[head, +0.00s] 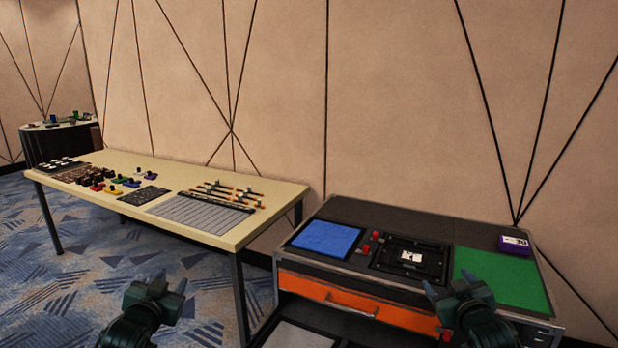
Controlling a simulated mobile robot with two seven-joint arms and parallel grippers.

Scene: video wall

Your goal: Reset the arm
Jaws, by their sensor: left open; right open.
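My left gripper (157,287) is at the bottom left, over the carpet in front of the long table, open and empty. My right gripper (457,287) is at the bottom right, in front of the dark workbench near its green mat, open and empty. Both grippers are dark and apart from everything I can see. The lower parts of both arms are cut off by the bottom edge of the head view.
The dark workbench (375,212) carries a blue mat (325,238), a black frame (385,262), a green mat (500,278) and a purple box (514,243). Its orange drawer (325,291) faces me. A cream table (270,190) with many small parts stands left. Carpet (60,290) is open at left.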

